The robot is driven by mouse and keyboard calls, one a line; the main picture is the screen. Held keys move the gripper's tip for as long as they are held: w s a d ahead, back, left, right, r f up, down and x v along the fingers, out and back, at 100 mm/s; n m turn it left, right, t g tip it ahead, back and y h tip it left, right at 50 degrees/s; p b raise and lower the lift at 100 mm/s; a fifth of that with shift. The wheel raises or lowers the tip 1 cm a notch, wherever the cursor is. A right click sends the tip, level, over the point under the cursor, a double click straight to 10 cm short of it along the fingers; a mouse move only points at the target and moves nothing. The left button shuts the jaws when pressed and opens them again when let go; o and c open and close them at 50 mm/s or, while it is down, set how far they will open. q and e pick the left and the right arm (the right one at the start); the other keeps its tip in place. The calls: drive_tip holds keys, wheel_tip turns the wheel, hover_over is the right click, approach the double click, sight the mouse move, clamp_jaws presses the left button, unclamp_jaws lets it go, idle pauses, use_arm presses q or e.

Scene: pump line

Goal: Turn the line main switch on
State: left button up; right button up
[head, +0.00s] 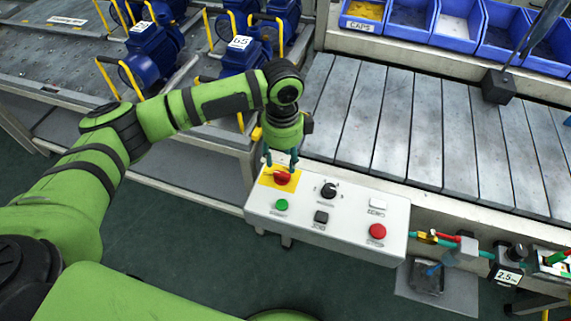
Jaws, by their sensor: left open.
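A white control box (340,252) is fixed at the front of the conveyor. The red knob on a yellow plate (267,181) at its upper left looks like the main switch (283,179); its exact setting is too small to tell. My left gripper (281,165) points down at this knob with its fingers apart, one on either side just above it. I cannot tell whether the fingers touch the knob. My right gripper is not in view.
The box also carries a green button (281,205), a black rotary knob (328,190), a black square button (321,217), a white button (378,204) and a red button (377,231). The slatted conveyor (430,140) is empty. Blue pumps (155,55) and blue bins (460,20) stand behind.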

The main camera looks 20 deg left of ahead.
sight(283, 176)
use_arm(q)
drive_tip(key=f, duration=0.2)
drive_tip(key=f+p, duration=0.1)
drive_tip(key=f, duration=0.2)
drive_tip(key=shift+s+f, duration=0.2)
drive_tip(key=shift+f, duration=0.6)
clamp_jaws()
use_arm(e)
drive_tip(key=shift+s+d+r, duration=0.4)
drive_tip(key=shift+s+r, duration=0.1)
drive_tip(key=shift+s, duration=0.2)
